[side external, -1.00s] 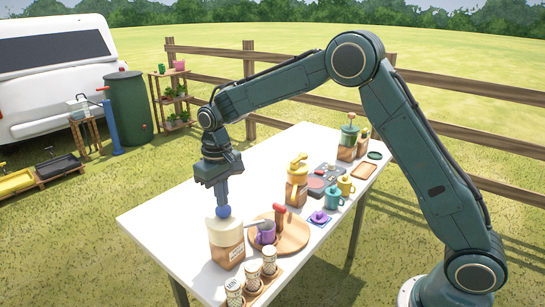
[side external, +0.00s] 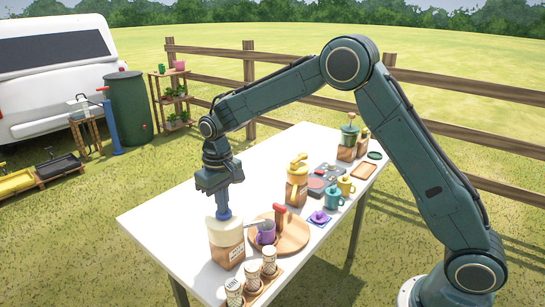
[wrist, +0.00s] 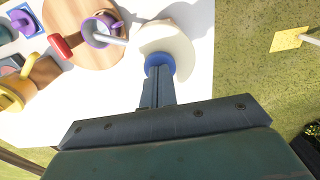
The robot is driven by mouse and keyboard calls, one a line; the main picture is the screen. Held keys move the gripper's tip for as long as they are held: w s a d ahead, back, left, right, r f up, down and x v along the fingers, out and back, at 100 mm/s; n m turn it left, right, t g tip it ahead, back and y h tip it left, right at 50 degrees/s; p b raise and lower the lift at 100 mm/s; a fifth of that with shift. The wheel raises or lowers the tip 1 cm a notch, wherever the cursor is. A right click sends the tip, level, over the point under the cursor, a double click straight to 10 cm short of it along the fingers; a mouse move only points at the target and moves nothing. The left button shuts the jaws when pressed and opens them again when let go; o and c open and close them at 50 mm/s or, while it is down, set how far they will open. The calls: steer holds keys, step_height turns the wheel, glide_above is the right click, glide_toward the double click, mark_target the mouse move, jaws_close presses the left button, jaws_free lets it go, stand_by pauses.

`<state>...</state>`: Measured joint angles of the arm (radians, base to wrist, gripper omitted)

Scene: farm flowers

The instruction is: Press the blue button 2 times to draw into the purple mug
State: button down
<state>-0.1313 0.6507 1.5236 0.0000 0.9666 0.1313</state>
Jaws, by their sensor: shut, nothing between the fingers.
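The blue button (wrist: 157,62) sits on the cream-topped dispenser (side external: 226,236), whose lower part is wooden. My gripper (side external: 223,212) is shut and empty, pointing straight down with its fingertips (wrist: 157,78) at the top of the button. They look to be touching it, and in the side view they hide most of it. The purple mug (side external: 266,237) stands upright on the round wooden board (side external: 293,241), right of the dispenser. The dispenser's pale spout reaches over the mug, and the mug shows from above in the wrist view (wrist: 90,33).
A red-handled item (side external: 281,209) stands behind the mug on the board. A rack of several patterned cups (side external: 252,285) is at the front. A yellow-topped dispenser (side external: 297,185), a purple lidded piece (side external: 319,217) and teal and yellow mugs stand to the right. The table's left part is clear.

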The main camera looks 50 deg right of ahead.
steer(key=shift+r, duration=1.3)
steer(key=shift+r, duration=0.15)
stand_by(2.2)
steer(key=shift+r, duration=2.85)
